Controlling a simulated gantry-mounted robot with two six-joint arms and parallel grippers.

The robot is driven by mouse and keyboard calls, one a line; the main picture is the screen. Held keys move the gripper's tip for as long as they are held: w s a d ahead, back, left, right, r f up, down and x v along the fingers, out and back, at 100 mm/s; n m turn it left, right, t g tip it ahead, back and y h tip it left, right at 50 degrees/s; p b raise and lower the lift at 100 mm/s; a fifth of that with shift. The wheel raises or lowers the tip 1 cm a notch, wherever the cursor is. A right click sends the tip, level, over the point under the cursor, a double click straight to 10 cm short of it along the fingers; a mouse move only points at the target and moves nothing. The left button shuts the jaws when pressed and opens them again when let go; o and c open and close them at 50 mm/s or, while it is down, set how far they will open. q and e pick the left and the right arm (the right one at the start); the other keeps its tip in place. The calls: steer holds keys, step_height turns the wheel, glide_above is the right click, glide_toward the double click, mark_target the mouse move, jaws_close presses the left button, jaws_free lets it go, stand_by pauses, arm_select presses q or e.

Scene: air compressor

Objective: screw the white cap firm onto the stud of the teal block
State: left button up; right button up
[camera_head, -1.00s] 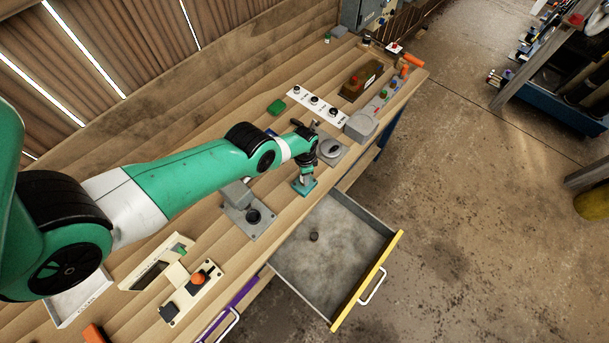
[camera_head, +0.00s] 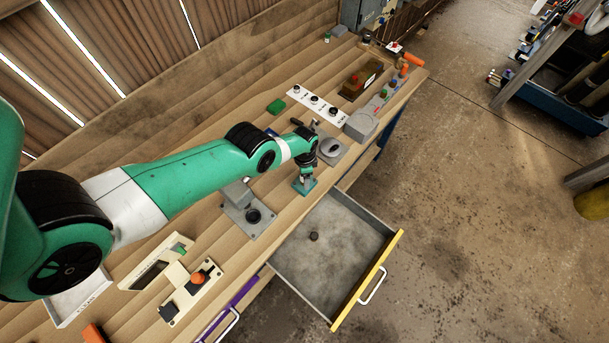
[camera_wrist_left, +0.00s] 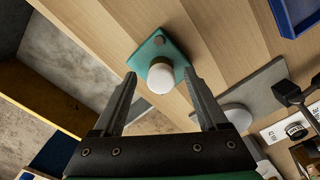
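The teal block (camera_wrist_left: 150,50) lies flat on the wooden bench near its front edge, and it also shows in the head view (camera_head: 305,188) below my left gripper. The white cap (camera_wrist_left: 160,78) sits over the block in the left wrist view, upright, with a darker ring at its base. How far it is threaded on the stud cannot be told. My left gripper (camera_wrist_left: 160,72) points down at the block, its two fingers on either side of the cap with a visible gap on each side. In the head view the gripper (camera_head: 304,178) hides the cap. My right gripper is in neither view.
A grey plate with a dark socket (camera_head: 252,216) lies to the left. A grey base (camera_head: 332,151) stands close behind. A blue tray (camera_wrist_left: 296,16) is nearby.

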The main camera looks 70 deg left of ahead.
arm_select(q)
steer(key=shift+o, duration=1.2)
steer(key=shift+a, duration=0.1)
steer(key=shift+r, duration=0.1)
step_height(320, 180, up, 5)
steer(key=p, duration=0.5)
steer(key=shift+r, duration=0.1)
